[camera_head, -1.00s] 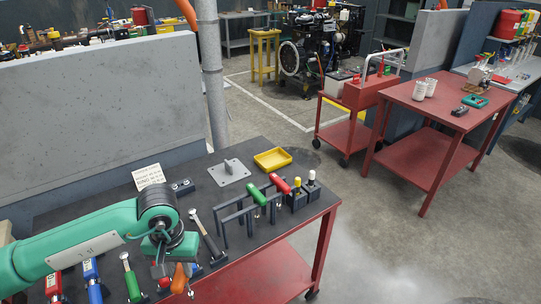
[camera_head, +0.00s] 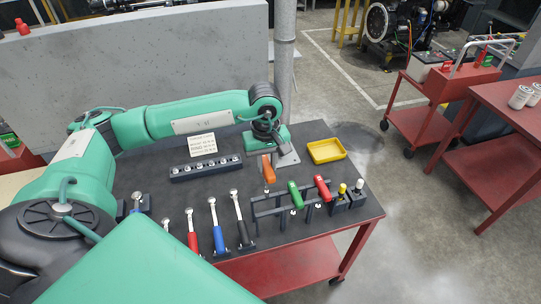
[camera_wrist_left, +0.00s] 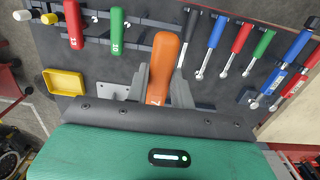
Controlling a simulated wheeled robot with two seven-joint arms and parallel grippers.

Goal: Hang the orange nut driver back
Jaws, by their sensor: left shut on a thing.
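The orange nut driver (camera_head: 268,168) is in my left gripper (camera_head: 269,152), above the table just beyond the dark rack. In the left wrist view the orange handle (camera_wrist_left: 165,50) sits between the two grey fingers (camera_wrist_left: 161,85). The left part of the rack is empty. These drivers also show in the left wrist view, green (camera_wrist_left: 117,30) and red (camera_wrist_left: 73,24). My right gripper is not in view.
A yellow tray (camera_head: 326,151) lies behind the rack. A socket rail (camera_head: 205,168) and a label card (camera_head: 203,145) are at the back.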

